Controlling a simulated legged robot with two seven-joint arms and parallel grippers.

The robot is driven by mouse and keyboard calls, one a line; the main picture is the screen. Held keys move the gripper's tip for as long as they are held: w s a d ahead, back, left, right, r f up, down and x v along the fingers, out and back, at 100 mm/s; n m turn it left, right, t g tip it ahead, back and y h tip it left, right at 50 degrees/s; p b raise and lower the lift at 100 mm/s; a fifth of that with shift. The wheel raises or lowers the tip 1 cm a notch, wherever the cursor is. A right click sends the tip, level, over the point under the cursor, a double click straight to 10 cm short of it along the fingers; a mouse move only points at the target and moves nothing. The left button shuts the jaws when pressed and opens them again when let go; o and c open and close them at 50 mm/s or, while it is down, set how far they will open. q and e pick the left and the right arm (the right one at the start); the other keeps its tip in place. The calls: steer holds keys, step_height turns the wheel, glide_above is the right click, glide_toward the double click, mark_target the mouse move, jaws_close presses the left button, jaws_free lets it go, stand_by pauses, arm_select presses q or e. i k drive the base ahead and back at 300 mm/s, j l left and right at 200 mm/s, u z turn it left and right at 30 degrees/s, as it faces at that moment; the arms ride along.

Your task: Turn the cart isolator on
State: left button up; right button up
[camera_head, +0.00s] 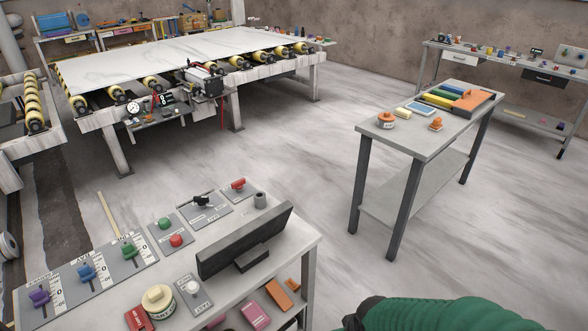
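I cannot read which control is the cart isolator. A control bench (140,283) stands in the near left. Its panels carry a red rotary handle (238,184), a black lever (203,200), a green button (165,223), a red button (176,240) and a white knob (194,287). Three sliders stand along the left: purple (39,297), blue (86,272) and green (129,250). Neither gripper shows. A green ribbed shape at the bottom right may be part of my arm.
A black screen (245,240) stands on the bench and hides some of its top. A grey side table (400,142) with coloured items stands at the right. A roller table with a stone slab (170,58) is behind. The floor between is clear.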

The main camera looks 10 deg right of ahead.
mark_target(238, 185)
steer(key=i+l+z, duration=0.15)
steer(key=l+z, duration=0.3)
steer(key=i+l+z, duration=0.25)
steer(key=l+z, duration=0.2)
steer(key=i+l+z, duration=0.25)
steer(key=z, duration=0.15)
steer(key=i+l+z, duration=0.1)
steer(key=i, duration=0.35)
steer(key=i+l+z, duration=0.1)
steer(key=i+l, duration=0.15)
steer(key=i, duration=0.15)
steer(key=i+u, duration=0.15)
steer(key=u, duration=0.3)
steer(key=i+u, duration=0.15)
steer(key=u, duration=0.25)
steer(key=i+l+u, duration=0.15)
steer(key=u, duration=0.3)
steer(key=i+l+u, duration=0.1)
steer(key=u, duration=0.3)
